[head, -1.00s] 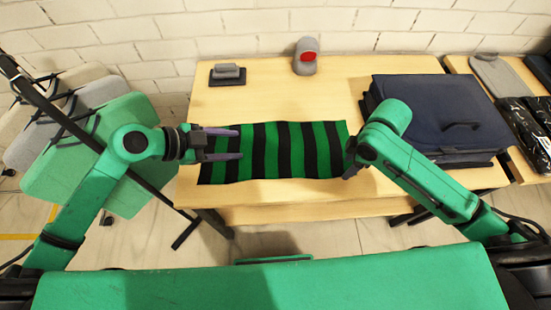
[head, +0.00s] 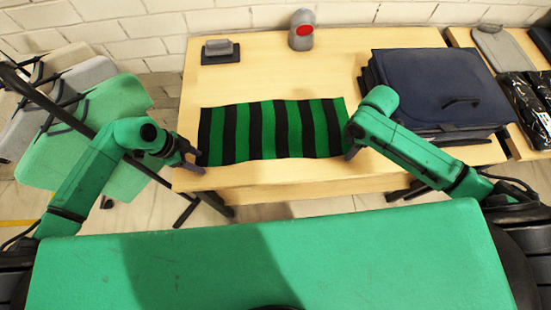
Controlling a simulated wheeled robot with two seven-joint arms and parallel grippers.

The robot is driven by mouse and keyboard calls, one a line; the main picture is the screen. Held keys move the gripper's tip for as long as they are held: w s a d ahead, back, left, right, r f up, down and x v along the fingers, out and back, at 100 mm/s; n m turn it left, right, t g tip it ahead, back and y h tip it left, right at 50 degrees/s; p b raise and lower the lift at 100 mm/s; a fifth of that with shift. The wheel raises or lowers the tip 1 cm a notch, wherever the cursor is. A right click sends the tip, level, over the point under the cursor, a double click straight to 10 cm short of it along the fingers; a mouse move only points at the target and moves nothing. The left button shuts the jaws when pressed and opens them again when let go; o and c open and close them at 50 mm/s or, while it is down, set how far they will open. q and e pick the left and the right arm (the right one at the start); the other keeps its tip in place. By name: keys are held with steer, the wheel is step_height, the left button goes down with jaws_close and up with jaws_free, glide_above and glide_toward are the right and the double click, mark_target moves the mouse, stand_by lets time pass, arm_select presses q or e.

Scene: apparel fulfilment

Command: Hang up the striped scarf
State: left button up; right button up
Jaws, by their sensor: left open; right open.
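The scarf (head: 262,131), striped green and black, lies flat and spread out on the wooden table (head: 240,86) in the head view. My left gripper (head: 196,160) is open at the scarf's left end, near its lower left corner. My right gripper (head: 352,152) is open at the scarf's right end, near the lower right corner. Its fingers are mostly hidden behind its own wrist. I cannot tell whether either gripper touches the cloth. A rail (head: 92,128) with garments on hangers (head: 112,128) stands at the left.
Dark blue folded cases or garments (head: 432,85) are stacked at the table's right. A grey device with a red face (head: 302,30) and a small grey block on a dark base (head: 221,51) stand at the back. Black packages (head: 528,105) lie far right.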

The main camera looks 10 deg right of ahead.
arm_select(q)
steer(key=shift+f, duration=0.25)
arm_select(e)
steer(key=shift+f, duration=0.25)
arm_select(q)
steer(key=shift+c, duration=0.5)
arm_select(e)
steer(key=shift+c, duration=0.4)
arm_select(q)
steer(key=shift+s, duration=0.1)
jaws_close()
arm_select(e)
jaws_close()
